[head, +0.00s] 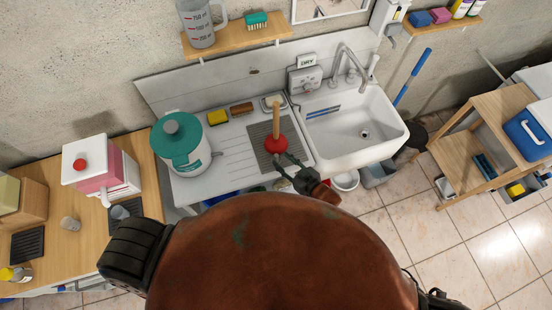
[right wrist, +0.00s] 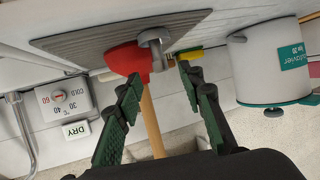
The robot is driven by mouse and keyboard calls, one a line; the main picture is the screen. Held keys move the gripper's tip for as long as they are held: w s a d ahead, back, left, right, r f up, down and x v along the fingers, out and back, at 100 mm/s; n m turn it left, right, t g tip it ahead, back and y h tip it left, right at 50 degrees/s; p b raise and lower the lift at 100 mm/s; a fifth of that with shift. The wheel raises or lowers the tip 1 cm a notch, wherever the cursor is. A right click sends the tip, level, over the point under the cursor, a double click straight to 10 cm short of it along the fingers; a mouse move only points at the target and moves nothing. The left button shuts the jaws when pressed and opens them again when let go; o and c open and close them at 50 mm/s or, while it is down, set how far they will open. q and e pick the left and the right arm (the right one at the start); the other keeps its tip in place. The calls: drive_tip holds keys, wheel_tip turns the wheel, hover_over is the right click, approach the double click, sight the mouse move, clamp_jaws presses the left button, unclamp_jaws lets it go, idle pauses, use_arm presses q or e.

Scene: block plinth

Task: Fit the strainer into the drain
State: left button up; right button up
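A grey metal piece with a round head and short stem, which looks like the strainer (right wrist: 153,44), shows in the right wrist view by the ribbed mat, in front of the red plunger cup. I cannot make it out in the head view, where my gripper may hide it. The drain (head: 365,134) is a small dark round hole in the floor of the white sink (head: 391,142). My right gripper (head: 287,164) is over the front of the draining board. In the wrist view its fingers (right wrist: 160,78) are spread and empty, with the strainer beyond their tips. My left gripper is not in view.
A red plunger (head: 276,145) with an upright wooden handle stands on the grey mat (head: 260,131), close to my right gripper. A tap (head: 352,62) arches over the sink's back. A teal-and-white pot (head: 180,145) stands left on the draining board. A yellow sponge (head: 217,117) lies behind.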

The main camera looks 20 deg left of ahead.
sight(276, 155)
drive_tip(key=x, duration=0.5)
drive_tip(key=shift+a+f+p, duration=0.1)
drive_tip(key=shift+a+p, duration=0.05)
drive_tip(key=shift+p, duration=0.25)
drive_tip(key=shift+c, duration=0.7)
clamp_jaws()
